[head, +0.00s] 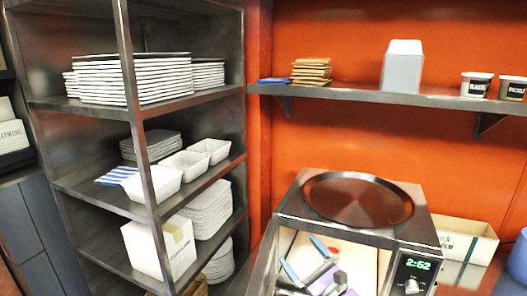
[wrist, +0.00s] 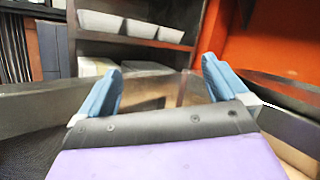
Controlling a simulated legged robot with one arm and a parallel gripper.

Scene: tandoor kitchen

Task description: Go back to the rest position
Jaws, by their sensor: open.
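I cannot tell how far the fingers are from the appliance.
A metal shelf rack (head: 130,118) with stacked trays (head: 135,80) and white tubs (head: 185,165) stands at left. A wall shelf (head: 400,96) holds brown packets (head: 311,72) and cups (head: 475,85). An open carton (head: 465,240) is at right. The appliance display (head: 418,266) is lit.

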